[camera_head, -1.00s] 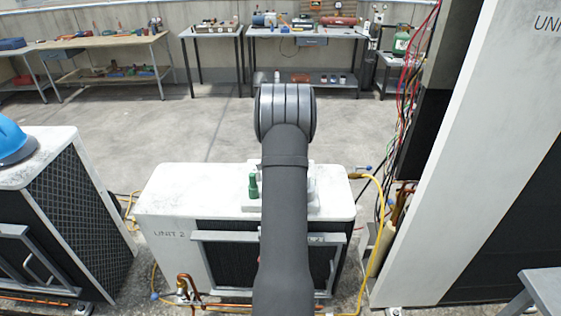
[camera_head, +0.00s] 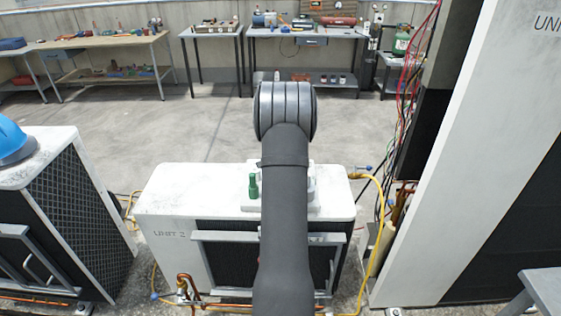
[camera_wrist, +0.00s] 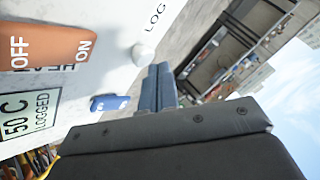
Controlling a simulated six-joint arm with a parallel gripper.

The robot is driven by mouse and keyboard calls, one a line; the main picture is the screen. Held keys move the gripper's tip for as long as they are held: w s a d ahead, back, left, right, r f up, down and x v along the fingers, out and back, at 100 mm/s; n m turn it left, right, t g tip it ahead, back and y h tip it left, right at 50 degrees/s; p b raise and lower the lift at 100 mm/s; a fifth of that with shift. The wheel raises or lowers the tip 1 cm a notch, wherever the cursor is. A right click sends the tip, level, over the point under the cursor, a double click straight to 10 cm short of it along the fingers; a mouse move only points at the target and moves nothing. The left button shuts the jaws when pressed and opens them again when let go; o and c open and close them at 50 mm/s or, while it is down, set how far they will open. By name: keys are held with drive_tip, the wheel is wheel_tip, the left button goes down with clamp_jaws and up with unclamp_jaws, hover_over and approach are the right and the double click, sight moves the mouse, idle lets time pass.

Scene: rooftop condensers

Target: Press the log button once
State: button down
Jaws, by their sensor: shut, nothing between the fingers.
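In the wrist view a white panel carries a small rounded white button (camera_wrist: 144,52) beside the printed word LOG. My gripper (camera_wrist: 158,70) is shut and empty, its fingertips close to this button; I cannot tell whether they touch it. An orange rocker switch (camera_wrist: 45,48) marked OFF and ON is at upper left. A display (camera_wrist: 30,115) at the left edge reads "50 C" and "LOGGED", partly cut off. In the head view a white device (camera_head: 316,186) sits on the UNIT 2 condenser (camera_head: 180,197), mostly hidden by my arm, which also hides the gripper.
A blue part (camera_wrist: 108,103) sits low on the panel. A green object (camera_head: 253,187) stands left of my arm on the condenser. A yellow hose (camera_head: 381,220) runs down its right side. A tall white unit (camera_head: 440,170) rises at right; benches (camera_head: 300,33) stand far back.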

drive_tip(key=shift+r, duration=0.25)
drive_tip(key=shift+r, duration=0.15)
drive_tip(key=shift+r, duration=2.4)
drive_tip(key=shift+r, duration=1.9)
